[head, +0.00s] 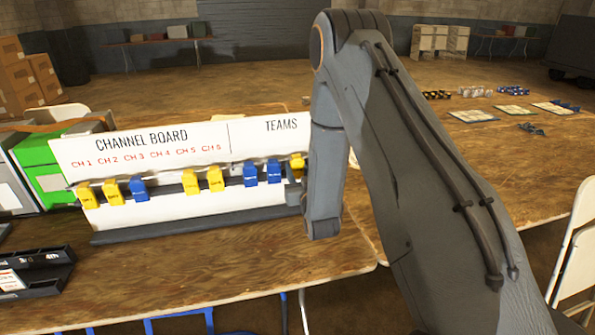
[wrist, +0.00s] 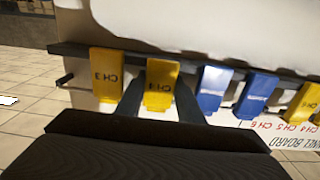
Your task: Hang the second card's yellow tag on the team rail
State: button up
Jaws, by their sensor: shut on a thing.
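My gripper (wrist: 158,100) is shut on a yellow tag marked CH 4 (wrist: 160,78), one finger on each side of it. The tag is at the rail (wrist: 210,60) on the TEAMS side of the channel board; whether the rail bears it is unclear. A yellow CH 3 tag (wrist: 105,72) hangs beside it, to the left in the wrist view. Two blue tags (wrist: 212,85) (wrist: 256,92) hang on its other side. In the head view, my arm partly hides the board's right end, where one yellow tag (head: 297,163) shows; which it is, I cannot tell.
More yellow and blue tags (head: 139,188) hang along the board's left part. A black tray (head: 40,272) lies at the front left, a green box (head: 40,155) behind it. A second table (head: 510,160) with cards stands to the right. A white chair (head: 575,260) is at the right edge.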

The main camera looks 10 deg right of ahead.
jog(key=o, duration=1)
jog(key=shift+o, duration=0.2)
jog(key=s+r+g+b, duration=0.2)
jog(key=s+g, duration=1.5)
jog(key=s, duration=1.8)
jog(key=shift+s+a+r, duration=0.35)
jog(key=shift+a+r, duration=0.05)
jog(key=shift+r, duration=0.2)
